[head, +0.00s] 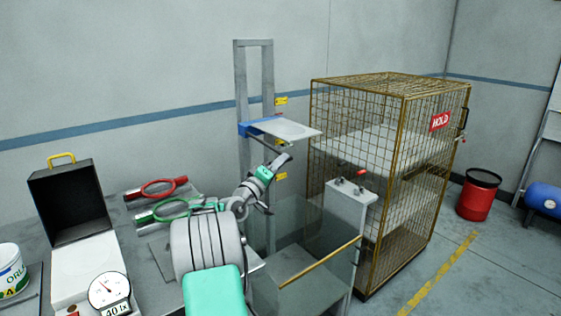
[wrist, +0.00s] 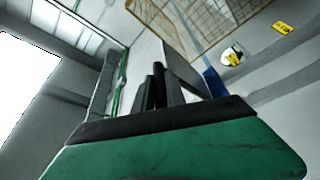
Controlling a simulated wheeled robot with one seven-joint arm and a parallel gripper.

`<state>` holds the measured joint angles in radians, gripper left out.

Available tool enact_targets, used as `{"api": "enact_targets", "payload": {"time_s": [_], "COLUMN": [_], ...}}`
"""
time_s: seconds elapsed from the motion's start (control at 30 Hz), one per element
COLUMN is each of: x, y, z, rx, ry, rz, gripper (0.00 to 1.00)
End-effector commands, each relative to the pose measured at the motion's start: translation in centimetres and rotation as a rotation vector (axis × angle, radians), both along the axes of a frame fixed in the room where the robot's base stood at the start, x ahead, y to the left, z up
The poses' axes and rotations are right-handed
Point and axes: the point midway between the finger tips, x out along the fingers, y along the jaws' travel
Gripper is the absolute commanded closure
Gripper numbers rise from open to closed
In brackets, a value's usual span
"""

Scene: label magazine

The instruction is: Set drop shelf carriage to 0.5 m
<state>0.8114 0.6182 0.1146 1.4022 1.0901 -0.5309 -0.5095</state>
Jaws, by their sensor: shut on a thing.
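The drop shelf carriage has a blue bracket (head: 257,127) and a flat pale shelf plate (head: 300,132), and sits partway up a grey upright frame (head: 240,85). A dark bar (head: 262,144) slants out below the plate. My gripper (head: 284,160) is just under the plate, shut at the bar's outer end. In the wrist view my gripper's dark fingers (wrist: 160,88) are close together, with the blue bracket (wrist: 213,82) beyond them. The exact grip is hidden. Yellow labels (head: 281,101) mark the upright, but their text is too small to read.
A clear-walled bin (head: 290,225) with a yellow-topped edge stands below the shelf. A wire cage (head: 385,150) with a HOLD sign is close on the right, behind a grey control box (head: 350,205). A bench with a black box (head: 70,205) and gauge (head: 108,290) is at left.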

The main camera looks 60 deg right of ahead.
Motion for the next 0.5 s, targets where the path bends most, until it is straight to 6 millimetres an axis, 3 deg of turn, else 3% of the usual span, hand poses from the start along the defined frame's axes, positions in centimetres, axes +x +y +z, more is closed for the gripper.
{"api": "enact_targets", "payload": {"time_s": [0.03, 0.2, 0.5], "x": [0.0, 0.0, 0.0], "y": [0.0, 0.0, 0.0], "z": [-3.3, -8.0, -13.4], "rx": [0.006, 0.005, 0.006], "ry": [0.004, 0.004, 0.003], "rz": [0.000, 0.001, 0.000], "gripper": [1.00, 1.00, 1.00]}}
